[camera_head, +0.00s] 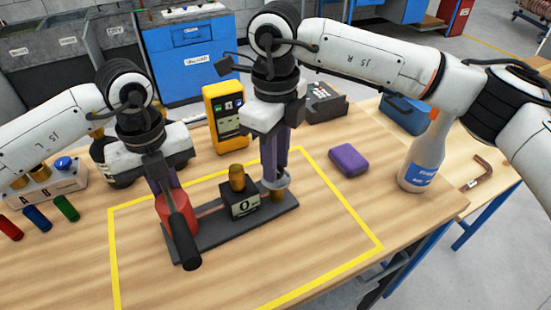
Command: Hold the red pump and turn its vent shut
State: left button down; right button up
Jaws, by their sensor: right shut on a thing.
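The red pump (170,205) stands at the left end of a dark base plate (215,230) inside the yellow outline. A black handle (186,238) slants down in front of it. My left gripper (163,186) is at the top of the pump; the handle and wrist hide its fingertips, so I cannot tell how it grips. A black block (240,203) with a dial and brass top sits mid-plate. My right gripper (275,180) points down at the plate's right end, shut on a small grey round fitting (282,183), seemingly the vent. A brass part (278,195) shows below it.
A purple box (348,160) and a white bottle (423,155) stand to the right. A yellow meter (225,115) and a dark bottle (112,165) stand behind. Coloured cylinders (38,217) lie at left. The outlined area's front right is clear.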

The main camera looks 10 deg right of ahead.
pick_arm(q)
jog(key=shift+s+d, duration=0.1)
jog(key=shift+s, duration=0.05)
pick_arm(e)
jog(key=o, duration=1.1)
notch_tip(320, 180, up, 12)
jog(key=shift+r, duration=0.1)
pick_arm(q)
jog(key=c, duration=1.7)
grip_release()
jog(key=shift+r, duration=0.1)
